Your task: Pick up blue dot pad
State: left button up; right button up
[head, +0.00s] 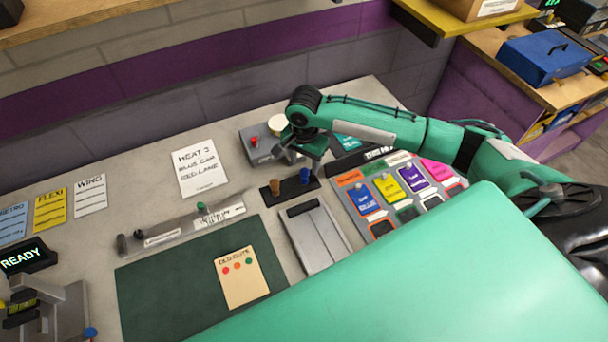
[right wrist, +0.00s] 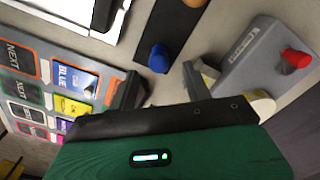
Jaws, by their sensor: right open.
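The blue dot pad (head: 304,175) is a small blue knob-like piece standing on a black strip (head: 287,188), beside a brown-orange one (head: 274,186). In the right wrist view the blue dot pad (right wrist: 158,58) shows just beyond the fingers, near the middle. My right gripper (head: 300,158) is above and behind the strip in the head view. Its fingers (right wrist: 163,88) are spread apart with nothing between them, and the pad is not held. My left gripper is not in view.
A grey box with a red button (head: 254,141) stands behind the strip. A board of coloured cards (head: 385,196) lies to the right, a grey tray (head: 318,240) in front. A dark green mat (head: 165,290) with a note card (head: 241,276) lies to the left.

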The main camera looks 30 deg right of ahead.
aim_at(305, 170)
notch_tip(305, 170, down, 4)
jog(key=shift+s+f+p, duration=0.1)
jog(key=shift+s+p, duration=0.05)
jog(key=shift+p, duration=0.8)
jog(key=shift+f, duration=0.45)
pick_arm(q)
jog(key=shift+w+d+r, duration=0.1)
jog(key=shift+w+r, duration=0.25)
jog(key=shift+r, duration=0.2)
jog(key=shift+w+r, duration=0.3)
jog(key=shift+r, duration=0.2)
pick_arm(e)
jog(key=shift+c, duration=0.2)
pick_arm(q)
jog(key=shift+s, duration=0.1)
pick_arm(e)
jog(key=c, duration=1)
